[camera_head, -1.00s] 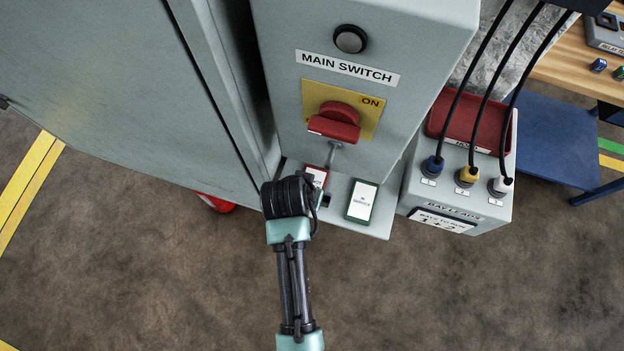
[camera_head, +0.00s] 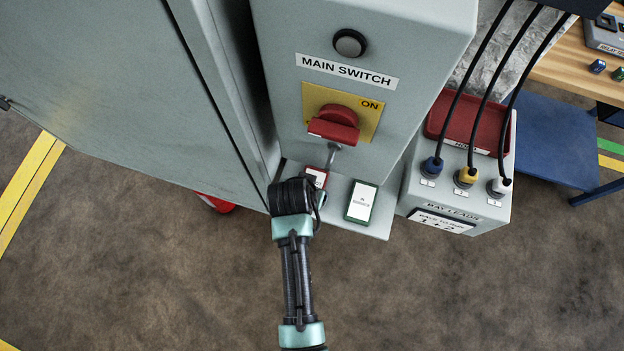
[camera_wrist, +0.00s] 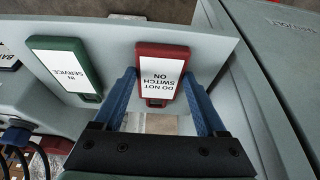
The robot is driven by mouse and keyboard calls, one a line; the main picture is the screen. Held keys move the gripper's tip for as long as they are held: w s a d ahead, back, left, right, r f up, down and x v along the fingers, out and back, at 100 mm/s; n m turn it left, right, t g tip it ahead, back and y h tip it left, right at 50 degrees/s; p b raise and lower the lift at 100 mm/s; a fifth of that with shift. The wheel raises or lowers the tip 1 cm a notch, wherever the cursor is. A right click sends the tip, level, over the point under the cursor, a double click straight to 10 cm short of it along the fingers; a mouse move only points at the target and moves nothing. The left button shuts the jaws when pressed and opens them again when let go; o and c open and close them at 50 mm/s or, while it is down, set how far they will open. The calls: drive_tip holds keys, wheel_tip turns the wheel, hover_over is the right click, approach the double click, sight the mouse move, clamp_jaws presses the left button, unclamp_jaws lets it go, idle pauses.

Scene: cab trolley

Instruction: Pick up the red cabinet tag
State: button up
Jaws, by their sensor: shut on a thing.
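The red cabinet tag (camera_wrist: 162,73) has a white label reading "DO NOT SWITCH ON". In the wrist view it sits between the two blue fingers of my gripper (camera_wrist: 163,92), which are shut on its sides. In the head view only part of the red tag (camera_head: 317,176) shows, on the shelf below the main switch, partly hidden by my wrist. My gripper's fingers are mostly hidden in the head view. The green "IN SERVICE" tag (camera_head: 361,201) lies to the right on the same shelf; it also shows in the wrist view (camera_wrist: 66,66).
The red main switch handle (camera_head: 335,124) on its yellow plate is just above the shelf. The cabinet door (camera_head: 110,80) stands close on the left. A grey box of bay leads (camera_head: 452,211) with black cables is on the right.

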drive_tip(key=shift+d+r, duration=0.1)
idle(0.3)
drive_tip(key=shift+s+r+b, duration=0.15)
drive_tip(key=shift+r+b, duration=0.05)
drive_tip(key=shift+b, duration=0.25)
wheel_tip(320, 180, up, 7)
drive_tip(key=shift+f+b, duration=0.15)
drive_tip(key=shift+b, duration=0.4)
drive_tip(key=shift+s+d+f+b, duration=0.15)
drive_tip(key=shift+s+d+b, duration=2.1)
drive_tip(key=shift+s+d, duration=4.75)
drive_tip(key=shift+a, duration=0.2)
